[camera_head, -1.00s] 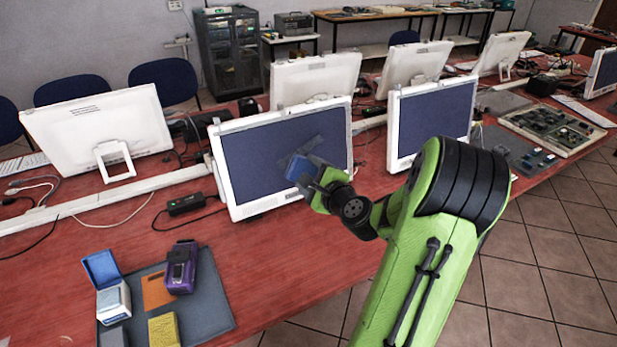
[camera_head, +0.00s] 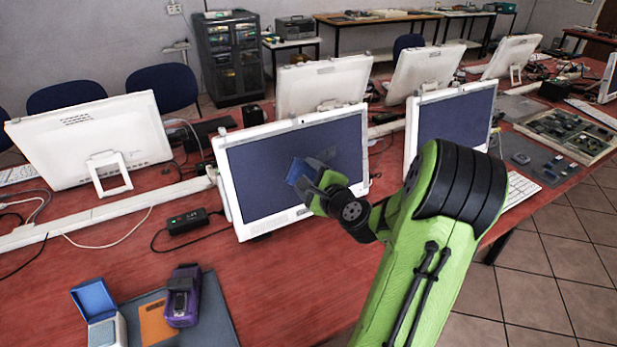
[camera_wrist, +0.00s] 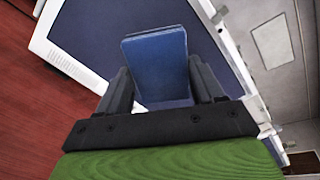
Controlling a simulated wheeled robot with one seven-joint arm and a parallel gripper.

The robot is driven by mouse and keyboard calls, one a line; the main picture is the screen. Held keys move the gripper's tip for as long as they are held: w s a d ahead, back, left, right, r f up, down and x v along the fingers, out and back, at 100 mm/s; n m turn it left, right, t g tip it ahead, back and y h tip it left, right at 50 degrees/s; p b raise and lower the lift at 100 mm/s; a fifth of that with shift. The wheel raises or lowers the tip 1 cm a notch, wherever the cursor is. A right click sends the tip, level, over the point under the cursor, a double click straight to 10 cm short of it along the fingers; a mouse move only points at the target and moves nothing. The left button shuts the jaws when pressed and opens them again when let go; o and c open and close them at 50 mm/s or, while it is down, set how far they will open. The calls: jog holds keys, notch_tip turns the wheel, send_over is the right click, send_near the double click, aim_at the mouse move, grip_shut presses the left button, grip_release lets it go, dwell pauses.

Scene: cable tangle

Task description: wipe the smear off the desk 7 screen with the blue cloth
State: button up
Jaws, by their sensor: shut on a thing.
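My gripper (camera_head: 312,172) is shut on the blue cloth (camera_head: 299,171), a flat blue pad, in front of the dark screen (camera_head: 255,185) of a white-framed monitor. In the wrist view the cloth (camera_wrist: 160,55) stands out between the two dark fingers, with the screen (camera_wrist: 95,35) behind it. The cloth overlaps the screen's middle; I cannot tell whether it touches the glass. A grey patch shows just right of the cloth, and I cannot tell whether it is smear or finger. No desk number is readable.
A second monitor (camera_head: 455,115) stands close on the right, and a white monitor back (camera_head: 90,140) on the left. A black power brick (camera_head: 187,221) with cables lies left of the screen. A purple device (camera_head: 183,295) and an open blue-lidded box (camera_head: 95,300) sit front left.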

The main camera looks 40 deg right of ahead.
notch_tip(320, 180, down, 8)
jog(key=r+b, duration=0.1)
jog(key=b, duration=0.6)
jog(key=p+x, duration=0.2)
jog(key=x, duration=0.4)
jog(key=shift+w, duration=0.2)
jog(key=shift+p+x, duration=0.7)
jog(key=shift+x, duration=0.35)
jog(key=shift+s+d+f, duration=0.1)
